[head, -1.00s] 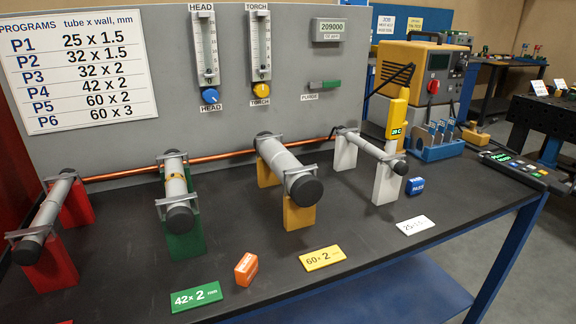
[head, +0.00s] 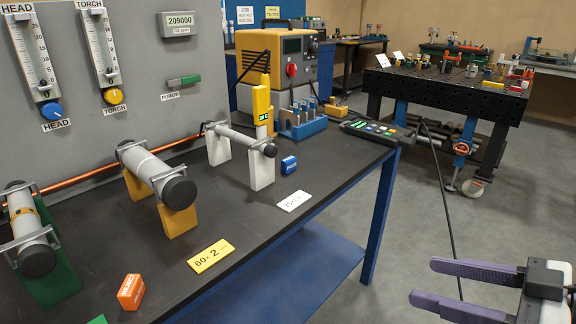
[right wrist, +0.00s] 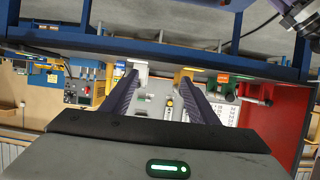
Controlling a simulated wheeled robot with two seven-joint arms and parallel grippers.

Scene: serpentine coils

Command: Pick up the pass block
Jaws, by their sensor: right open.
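The pass block is the small blue block (head: 289,165) with white lettering, on the dark bench top near its right end in the head view. It stands beside the white leg of the thin 25 mm tube's stand and behind the white card (head: 293,200). My right gripper (head: 424,281) is at the lower right of the head view, off the bench's front edge and well apart from the block. Its two purple fingers are spread with nothing between them. They also show open in the right wrist view (right wrist: 158,75), where I cannot clearly make out the block. My left gripper is not in view.
An orange block (head: 131,291) and a yellow card (head: 211,256) lie along the bench front. Tubes on stands (head: 155,175) line the bench behind. A blue holder (head: 301,124) and a keypad pendant (head: 376,131) are at the right end. A black perforated table (head: 440,88) stands farther right.

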